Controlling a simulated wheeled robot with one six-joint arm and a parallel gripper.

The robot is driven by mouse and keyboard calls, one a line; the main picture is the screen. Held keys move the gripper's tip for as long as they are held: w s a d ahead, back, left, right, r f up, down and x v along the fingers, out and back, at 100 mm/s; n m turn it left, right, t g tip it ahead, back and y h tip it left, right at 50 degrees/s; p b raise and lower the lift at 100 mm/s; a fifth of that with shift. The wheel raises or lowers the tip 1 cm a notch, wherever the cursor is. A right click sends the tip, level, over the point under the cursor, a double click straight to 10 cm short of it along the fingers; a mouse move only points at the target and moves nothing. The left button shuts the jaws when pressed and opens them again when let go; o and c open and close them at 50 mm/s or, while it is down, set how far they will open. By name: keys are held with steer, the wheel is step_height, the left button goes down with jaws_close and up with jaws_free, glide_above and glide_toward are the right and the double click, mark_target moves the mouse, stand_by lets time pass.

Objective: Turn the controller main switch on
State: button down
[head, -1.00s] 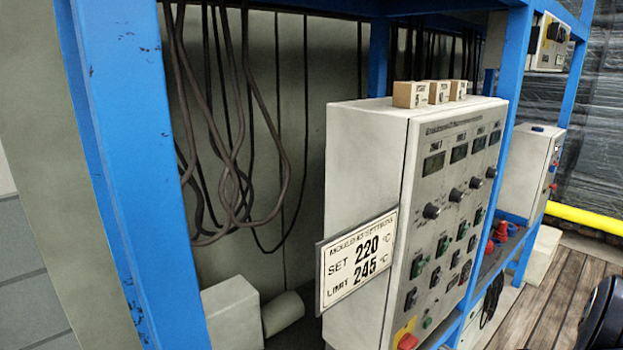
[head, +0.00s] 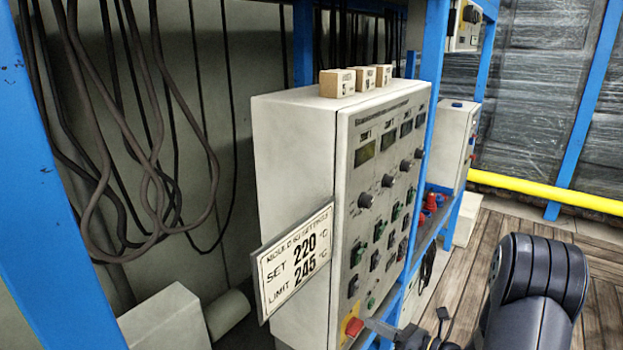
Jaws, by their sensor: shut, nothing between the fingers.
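The controller (head: 292,165) is a pale cabinet on a blue rack, its front panel angled to the right. The main switch (head: 354,327) is a red knob on a yellow plate at the panel's lower edge, near the bottom of the head view. I cannot tell its position from this angle. My gripper (head: 377,326) comes in from the right at the bottom edge, partly cut off. Its fingers are shut and empty, with the tip just right of the red knob. I cannot tell whether it touches the knob.
The panel carries displays, black knobs and several small switches. A settings card (head: 294,262) reads SET 220 °C, LIMIT 245 °C. Small boxes (head: 337,83) stand on the cabinet. Cables (head: 150,190) hang at left. A blue post (head: 428,110) stands right of the panel; wooden floor (head: 500,232) lies beyond.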

steer(key=shift+x, duration=1)
steer(key=shift+f+b, duration=0.45)
steer(key=shift+f, duration=0.2)
steer(key=shift+w+d+f, duration=0.1)
steer(key=shift+w+d, duration=0.15)
steer(key=shift+w, duration=0.1)
stand_by(0.7)
steer(key=shift+w+f, duration=0.1)
steer(key=shift+w+d+f, duration=0.3)
steer(key=shift+f, duration=0.05)
stand_by(0.4)
